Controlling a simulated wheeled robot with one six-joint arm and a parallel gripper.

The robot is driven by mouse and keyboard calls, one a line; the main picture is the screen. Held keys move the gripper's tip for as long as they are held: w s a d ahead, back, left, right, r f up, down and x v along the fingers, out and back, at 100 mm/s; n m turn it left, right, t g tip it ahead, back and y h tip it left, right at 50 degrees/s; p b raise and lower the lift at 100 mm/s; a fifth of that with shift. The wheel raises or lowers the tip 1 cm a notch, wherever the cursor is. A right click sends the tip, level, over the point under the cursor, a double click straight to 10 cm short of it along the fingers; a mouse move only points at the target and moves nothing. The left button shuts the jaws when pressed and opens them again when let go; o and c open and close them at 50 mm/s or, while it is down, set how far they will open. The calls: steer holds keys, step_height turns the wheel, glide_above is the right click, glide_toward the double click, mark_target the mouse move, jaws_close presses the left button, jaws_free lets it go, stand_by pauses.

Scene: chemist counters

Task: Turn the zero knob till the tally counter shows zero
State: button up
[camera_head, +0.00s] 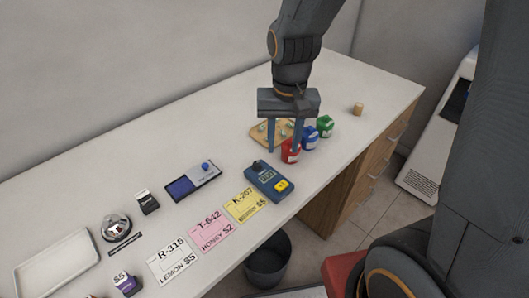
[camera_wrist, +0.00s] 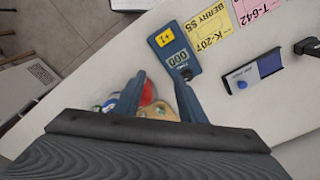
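The tally counter (camera_head: 269,182) is a blue box with a yellow +1 button and a small display, lying on the white counter. In the wrist view, the tally counter (camera_wrist: 172,46) shows upside down; its digits look like 000, but they are small. The dark zero knob (camera_head: 257,165) is at its far end, and also shows in the wrist view (camera_wrist: 187,74). My gripper (camera_head: 284,151) is open and empty, pointing down above the counter, beyond the knob. In the wrist view, my gripper's fingertips (camera_wrist: 159,80) are apart, with the knob just past the right one.
Red (camera_head: 290,151), blue (camera_head: 309,137) and green (camera_head: 325,126) containers stand by a wooden board (camera_head: 262,137) near my fingers. Yellow (camera_head: 245,205), pink (camera_head: 210,230) and white (camera_head: 174,262) cards lie left of the tally counter. A blue-grey device (camera_head: 192,182) lies behind them.

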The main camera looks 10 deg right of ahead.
steer(key=m, duration=0.1)
glide_toward(257, 162)
steer(key=shift+a+f+g+p, duration=0.1)
steer(key=shift+g+p, duration=0.2)
steer(key=shift+p, duration=0.15)
steer(key=shift+a+f, duration=0.15)
steer(key=shift+f, duration=0.05)
steer(key=shift+w+f+p, duration=0.1)
steer(key=shift+f+p, duration=0.8)
steer(key=shift+f, duration=2.75)
steer(key=shift+c, duration=0.3)
jaws_close()
steer(key=shift+n, duration=0.6)
steer(key=shift+o, duration=0.3)
jaws_free()
steer(key=shift+r, duration=0.15)
